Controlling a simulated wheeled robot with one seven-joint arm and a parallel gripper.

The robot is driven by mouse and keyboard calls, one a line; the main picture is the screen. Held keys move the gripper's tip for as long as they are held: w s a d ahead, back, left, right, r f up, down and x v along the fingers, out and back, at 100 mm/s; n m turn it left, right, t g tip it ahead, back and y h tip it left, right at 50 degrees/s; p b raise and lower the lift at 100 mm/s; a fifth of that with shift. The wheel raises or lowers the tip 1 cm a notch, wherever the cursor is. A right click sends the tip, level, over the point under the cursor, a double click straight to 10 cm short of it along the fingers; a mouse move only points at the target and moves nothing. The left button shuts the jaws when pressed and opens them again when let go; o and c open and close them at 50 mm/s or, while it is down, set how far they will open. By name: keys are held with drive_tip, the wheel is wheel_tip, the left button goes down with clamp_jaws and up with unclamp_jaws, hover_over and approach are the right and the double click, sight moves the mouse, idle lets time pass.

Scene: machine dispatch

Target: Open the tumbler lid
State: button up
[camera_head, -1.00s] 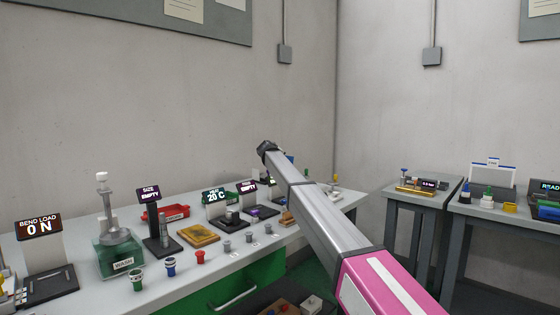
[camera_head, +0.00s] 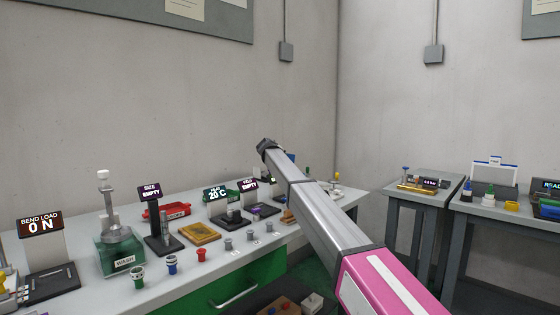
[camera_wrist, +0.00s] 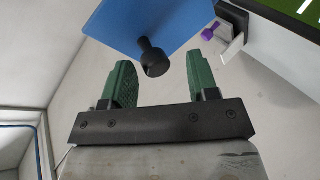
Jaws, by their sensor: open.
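In the wrist view a blue flat panel (camera_wrist: 185,22) with a black round knob (camera_wrist: 153,58) on a short stem lies just beyond my gripper (camera_wrist: 160,68). It looks like the tumbler's lid, but I cannot be sure. My green fingers stand apart, one on each side of the knob, with nothing clasped. The knob is near the level of the fingertips; I cannot tell whether it is between them in depth. In the head view a small blue patch (camera_head: 291,157) shows behind my arm. My arm hides most of that spot, and my fingers cannot be made out there.
A purple knob (camera_wrist: 211,31) on a dark fixture is near the right finger. In the head view the long bench holds a green wash tank (camera_head: 119,255), a red tray (camera_head: 175,211), a yellow tray (camera_head: 199,232) and small coloured pieces. A second table (camera_head: 400,198) stands right.

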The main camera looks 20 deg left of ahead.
drive_tip(key=v, duration=0.9)
drive_tip(key=shift+s, duration=0.15)
